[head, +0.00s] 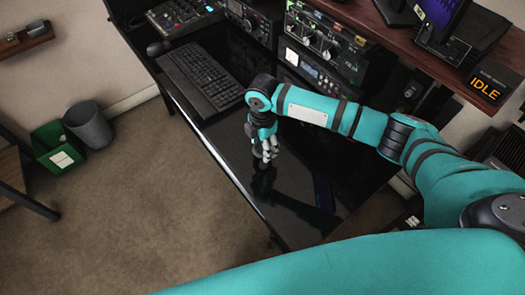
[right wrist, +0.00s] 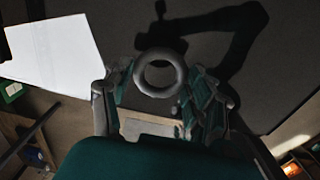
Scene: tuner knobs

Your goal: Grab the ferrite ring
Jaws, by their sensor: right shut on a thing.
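The ferrite ring (right wrist: 140,76) is a grey ring with an open hole, seen in the right wrist view between the fingertips of my right gripper (right wrist: 158,88). The gripper is shut on it, with a finger at each side. In the head view my right gripper (head: 267,152) points down over the glossy black desk (head: 345,175), near its front edge. The ring is too small and too covered by the fingers to make out there. I cannot tell whether it touches the desk. My left gripper is not in view.
A keyboard (head: 201,78) and a mouse (head: 158,48) lie left of the gripper. Radio units (head: 322,40) stand behind my right arm, under a shelf with a monitor. A green bin (head: 58,148) and a grey bin (head: 90,124) stand on the floor. The desk's front right is mostly clear.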

